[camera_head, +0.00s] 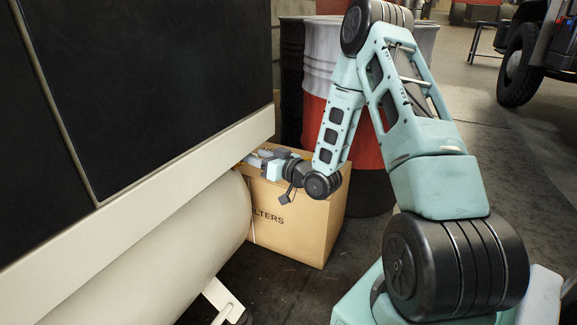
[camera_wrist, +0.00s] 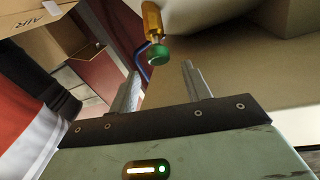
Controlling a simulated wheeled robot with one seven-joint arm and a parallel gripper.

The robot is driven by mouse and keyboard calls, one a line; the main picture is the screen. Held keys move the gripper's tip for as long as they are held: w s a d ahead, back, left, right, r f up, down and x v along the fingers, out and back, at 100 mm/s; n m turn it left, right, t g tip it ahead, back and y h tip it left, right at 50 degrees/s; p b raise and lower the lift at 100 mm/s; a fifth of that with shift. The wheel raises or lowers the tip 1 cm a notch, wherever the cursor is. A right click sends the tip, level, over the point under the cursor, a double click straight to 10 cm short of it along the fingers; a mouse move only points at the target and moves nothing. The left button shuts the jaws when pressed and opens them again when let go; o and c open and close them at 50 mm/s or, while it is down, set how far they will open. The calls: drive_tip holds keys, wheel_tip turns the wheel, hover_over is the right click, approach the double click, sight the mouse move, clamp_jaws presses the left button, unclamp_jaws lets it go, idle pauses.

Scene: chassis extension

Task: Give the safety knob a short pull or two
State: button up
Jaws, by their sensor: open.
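The safety knob (camera_wrist: 158,56) is a green cap on the end of a brass fitting (camera_wrist: 152,20) in the wrist view. The fitting sticks out from a pale rounded surface. My gripper (camera_wrist: 161,72) is open, one finger on either side below the knob in the picture. The knob appears just beyond the fingertips, roughly centred between them, and I see no contact. In the head view my gripper (camera_head: 256,160) is beside the far end of the pale tank, above a cardboard box. The knob cannot be made out there.
The pale cylindrical tank (camera_head: 165,255) lies under the cream chassis rail (camera_head: 150,175). The cardboard box (camera_head: 300,225) marked "FILTERS" stands just below my gripper. Red and white drums (camera_head: 318,60) stand behind. A blue hose (camera_wrist: 140,60) runs near the knob.

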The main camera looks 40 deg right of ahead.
drive_tip(key=s+d+p, duration=0.2)
drive_tip(key=s, duration=1.2)
drive_tip(key=shift+s+d+p, duration=0.15)
drive_tip(key=shift+d+p, duration=0.15)
drive_tip(key=shift+p, duration=0.05)
drive_tip(key=w+a+n+g+y, duration=0.1)
drive_tip(key=w+a+n+g, duration=0.4)
drive_tip(key=a, duration=0.6)
drive_tip(key=s+a+n+g, duration=0.1)
drive_tip(key=a+g, duration=0.4)
drive_tip(key=a, duration=0.4)
drive_tip(key=s+a+r+n+g+h, duration=0.1)
drive_tip(key=s+a+r+g, duration=0.25)
drive_tip(key=s, duration=0.45)
drive_tip(key=s+a+r+g+h, duration=0.1)
drive_tip(key=s+a+r+g, duration=0.15)
drive_tip(key=s+a, duration=0.4)
drive_tip(key=s+a+r+n+g+h, duration=0.1)
drive_tip(key=s+a+r+g+h, duration=0.2)
drive_tip(key=s, duration=0.7)
wheel_tip(320, 180, up, 38)
drive_tip(key=t+y+p, duration=0.1)
drive_tip(key=p, duration=3.6)
drive_tip(key=shift+w+p, duration=0.35)
drive_tip(key=shift+f, duration=0.1)
